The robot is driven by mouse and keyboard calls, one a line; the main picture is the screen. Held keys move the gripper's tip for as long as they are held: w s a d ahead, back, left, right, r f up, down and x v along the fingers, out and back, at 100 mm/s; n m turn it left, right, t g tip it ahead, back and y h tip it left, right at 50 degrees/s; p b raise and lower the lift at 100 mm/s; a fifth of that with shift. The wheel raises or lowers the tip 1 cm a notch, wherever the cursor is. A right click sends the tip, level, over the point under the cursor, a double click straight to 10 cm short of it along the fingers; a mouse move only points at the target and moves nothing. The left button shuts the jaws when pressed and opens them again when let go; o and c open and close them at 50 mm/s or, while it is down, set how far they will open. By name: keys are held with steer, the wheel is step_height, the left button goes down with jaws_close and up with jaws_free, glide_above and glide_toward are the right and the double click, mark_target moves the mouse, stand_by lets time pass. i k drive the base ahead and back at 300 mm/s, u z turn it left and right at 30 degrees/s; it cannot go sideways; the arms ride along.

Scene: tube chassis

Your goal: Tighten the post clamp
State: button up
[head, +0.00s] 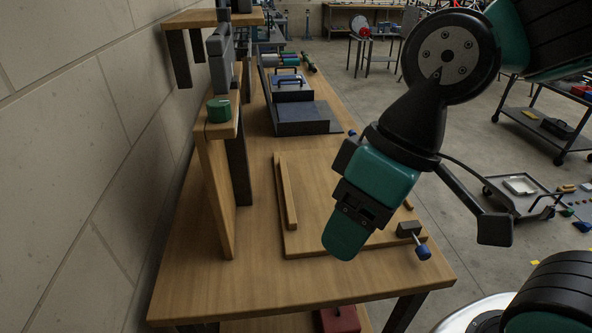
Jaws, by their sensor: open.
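A small grey block (408,229) with a blue knob (423,252) on a short rod sits at the right front edge of the wooden board (300,243). It looks like a clamp, but I cannot tell for sure that it is the post clamp. My gripper (348,236), teal and black, points down over the board, to the left of the grey block and apart from it. It is open and nothing shows in it. One teal finger hides most of the space between the jaws. How tight the knob is cannot be seen.
A wooden strip (285,190) lies on the board. A wooden upright (214,185) by the wall carries a green round piece (219,110). A dark tray (304,119) stands farther back. The bench's front (230,285) is clear. A cart (520,190) stands right.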

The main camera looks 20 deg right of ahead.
mark_target(220, 110)
steer(key=k, duration=0.5)
steer(key=z, duration=1.5)
steer(key=i, duration=0.7)
steer(key=u, duration=1.3)
